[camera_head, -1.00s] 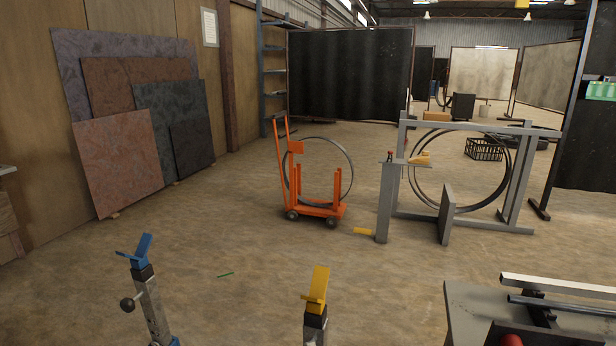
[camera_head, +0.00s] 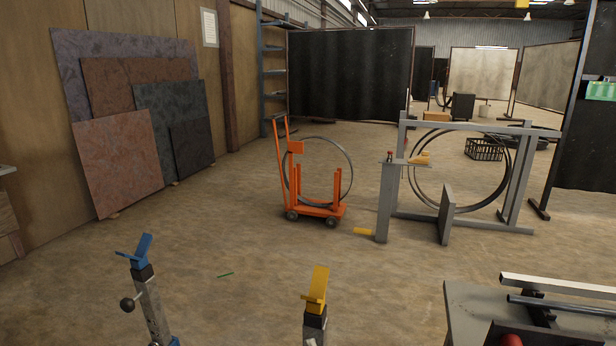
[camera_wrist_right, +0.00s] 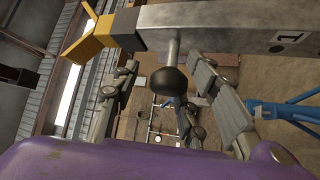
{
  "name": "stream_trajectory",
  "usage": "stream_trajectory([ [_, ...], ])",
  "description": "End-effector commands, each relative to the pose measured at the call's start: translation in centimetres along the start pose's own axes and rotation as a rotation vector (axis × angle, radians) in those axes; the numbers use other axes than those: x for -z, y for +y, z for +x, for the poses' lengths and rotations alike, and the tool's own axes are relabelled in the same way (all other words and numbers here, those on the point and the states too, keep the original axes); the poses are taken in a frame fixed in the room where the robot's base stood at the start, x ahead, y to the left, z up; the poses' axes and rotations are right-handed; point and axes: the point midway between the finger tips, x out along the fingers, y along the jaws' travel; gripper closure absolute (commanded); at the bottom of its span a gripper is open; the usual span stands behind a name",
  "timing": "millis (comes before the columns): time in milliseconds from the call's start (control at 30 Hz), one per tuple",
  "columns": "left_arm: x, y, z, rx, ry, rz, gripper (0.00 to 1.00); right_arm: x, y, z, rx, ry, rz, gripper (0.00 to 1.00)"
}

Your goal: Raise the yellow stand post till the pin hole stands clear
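In the head view the yellow-topped stand (camera_head: 316,292) is at the bottom centre, its lower part cut off. In the right wrist view its yellow head (camera_wrist_right: 92,38), black collar (camera_wrist_right: 126,28) and grey post (camera_wrist_right: 225,22) lie across the top. The post bears a "1" and a small dark spot (camera_wrist_right: 277,48), perhaps the pin hole. A black ball knob (camera_wrist_right: 167,82) on a short stem juts from the post. My right gripper (camera_wrist_right: 164,70) is open, with fingers either side of the knob; I cannot tell whether they touch it. My left gripper is not in view.
A blue-topped stand (camera_head: 140,260) with a side knob stands left. A grey bench (camera_head: 465,315) carrying bars is at lower right. Farther off are an orange trolley (camera_head: 318,210) and a grey frame with a reel (camera_head: 395,200). Blue legs (camera_wrist_right: 295,112) show in the wrist view.

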Motion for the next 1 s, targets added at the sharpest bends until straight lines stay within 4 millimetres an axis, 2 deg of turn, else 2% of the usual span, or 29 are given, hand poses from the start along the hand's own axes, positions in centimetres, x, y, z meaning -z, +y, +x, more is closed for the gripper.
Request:
stream_trajectory([
  [267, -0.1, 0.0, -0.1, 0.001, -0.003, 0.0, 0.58, 0.0, -0.2, -0.2, 0.005, -0.001, 0.001, 0.58],
  [633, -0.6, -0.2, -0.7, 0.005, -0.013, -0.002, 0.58, 0.0, -0.3, -3.1, 0.007, -0.001, 0.0, 0.58],
  [1000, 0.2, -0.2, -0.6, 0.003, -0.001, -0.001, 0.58, 0.0, -0.3, -6.1, 0.007, -0.002, 0.001, 0.58],
])
